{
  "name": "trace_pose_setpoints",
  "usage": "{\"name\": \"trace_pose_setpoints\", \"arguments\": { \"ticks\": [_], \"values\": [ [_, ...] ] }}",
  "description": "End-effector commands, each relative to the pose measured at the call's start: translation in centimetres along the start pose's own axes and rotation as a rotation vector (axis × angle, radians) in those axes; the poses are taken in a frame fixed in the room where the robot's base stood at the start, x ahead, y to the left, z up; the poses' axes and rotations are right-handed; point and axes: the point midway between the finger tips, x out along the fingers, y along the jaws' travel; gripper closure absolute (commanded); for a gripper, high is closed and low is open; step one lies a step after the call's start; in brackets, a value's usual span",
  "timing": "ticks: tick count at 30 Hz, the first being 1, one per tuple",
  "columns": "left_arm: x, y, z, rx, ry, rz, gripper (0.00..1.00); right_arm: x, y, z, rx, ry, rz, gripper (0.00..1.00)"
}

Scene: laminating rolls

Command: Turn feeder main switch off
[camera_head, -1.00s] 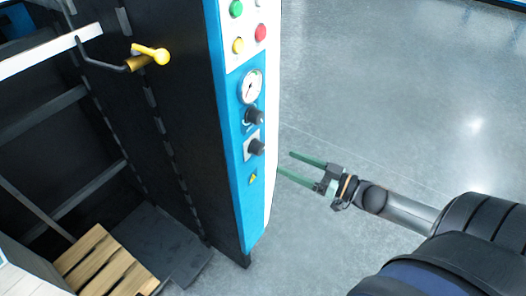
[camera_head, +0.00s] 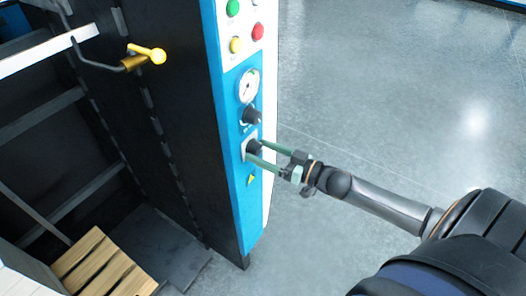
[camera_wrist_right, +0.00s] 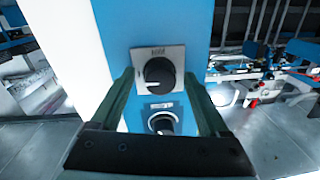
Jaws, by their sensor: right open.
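Two black rotary knobs sit on the blue front panel (camera_head: 237,190) of the machine: an upper knob (camera_head: 251,115) and a lower knob (camera_head: 253,147) on a light plate. Which one is the main switch I cannot read from the labels. My right gripper (camera_head: 257,150) is open, with its green fingers beside the lower knob in the head view. In the right wrist view, one knob on a square silver plate (camera_wrist_right: 158,72) appears between the fingertips, and another knob (camera_wrist_right: 163,123) shows below it. Contact cannot be told. My left gripper is not in view.
Above the knobs are a round gauge (camera_head: 248,86) and several coloured buttons, including a red one (camera_head: 258,32). A yellow-ended handle (camera_head: 150,54) projects on the left. A wooden pallet (camera_head: 104,262) lies at lower left. The floor to the right is clear.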

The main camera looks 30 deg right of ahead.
Motion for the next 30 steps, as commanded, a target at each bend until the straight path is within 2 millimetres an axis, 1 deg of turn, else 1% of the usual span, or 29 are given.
{"name": "trace_pose_setpoints", "arguments": {
  "ticks": [1, 2, 21, 30],
  "values": [
    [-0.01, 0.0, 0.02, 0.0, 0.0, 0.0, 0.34, -0.01, -0.01, 0.01, 0.0, 0.0, 0.0, 0.24],
    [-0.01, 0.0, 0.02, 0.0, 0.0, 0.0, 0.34, -0.01, -0.01, 0.01, 0.0, 0.0, 0.0, 0.27],
    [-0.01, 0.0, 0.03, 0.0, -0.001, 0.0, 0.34, -0.03, -0.04, 0.0, 0.0, 0.0, -0.001, 0.99],
    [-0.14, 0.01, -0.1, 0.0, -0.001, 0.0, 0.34, -0.03, -0.05, -0.05, -0.02, -0.001, -0.001, 1.0]
  ]
}}
